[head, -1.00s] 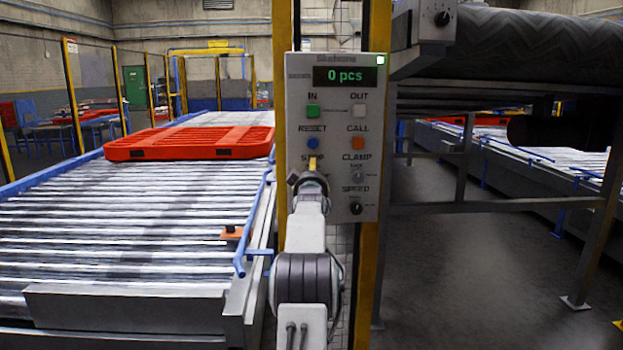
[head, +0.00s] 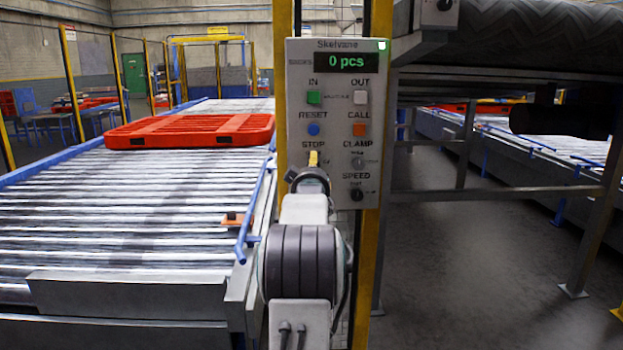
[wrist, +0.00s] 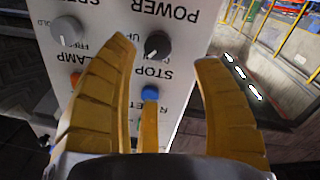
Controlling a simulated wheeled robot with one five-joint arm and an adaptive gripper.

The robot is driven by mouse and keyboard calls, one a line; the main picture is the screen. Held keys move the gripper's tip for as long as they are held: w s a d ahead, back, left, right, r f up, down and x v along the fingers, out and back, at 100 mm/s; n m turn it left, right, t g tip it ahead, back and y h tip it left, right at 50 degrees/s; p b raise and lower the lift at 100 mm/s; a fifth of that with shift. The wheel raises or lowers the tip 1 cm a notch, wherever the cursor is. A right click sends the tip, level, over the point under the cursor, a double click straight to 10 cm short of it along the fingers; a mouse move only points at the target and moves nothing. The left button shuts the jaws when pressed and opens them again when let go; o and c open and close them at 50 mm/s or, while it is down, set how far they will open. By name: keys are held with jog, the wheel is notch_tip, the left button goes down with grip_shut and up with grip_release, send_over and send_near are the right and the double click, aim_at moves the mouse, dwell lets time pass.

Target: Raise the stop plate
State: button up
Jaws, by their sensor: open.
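The control panel (head: 337,190) stands on a yellow post. Its STOP knob, black with an UP label beside it, shows upside down in the wrist view (wrist: 157,44). In the head view my gripper hides that knob. My gripper (head: 314,159) is in front of the panel under the STOP label. In the wrist view my gripper (wrist: 168,51) is open, with one yellow finger on each side of the STOP knob. The knob is between the fingertips in the picture; I cannot tell whether they touch it. I cannot make out the stop plate for certain.
The blue RESET button (wrist: 150,93) and grey CLAMP knob (wrist: 66,31) are close to my fingers. The SPEED knob (head: 356,194) is below right. A red pallet (head: 190,131) lies on the roller conveyor (head: 120,225) at left. Open floor (head: 470,250) lies at right.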

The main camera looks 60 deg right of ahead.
jog(key=shift+v, duration=2.05)
jog(key=d+n, duration=0.1)
jog(key=w+d+b, duration=0.1)
jog(key=d+n, duration=0.1)
jog(key=shift+w+f+n, duration=0.25)
jog(key=shift+w+n, duration=0.05)
jog(key=shift+w, duration=0.05)
jog(key=shift+n, duration=0.5)
jog(key=shift+r+p+x, duration=0.1)
jog(key=shift+p+x, duration=0.2)
jog(key=shift+x, duration=1.75)
jog(key=shift+r+p+x, duration=0.15)
jog(key=shift+p+x, duration=0.1)
jog(key=shift+x, duration=1.85)
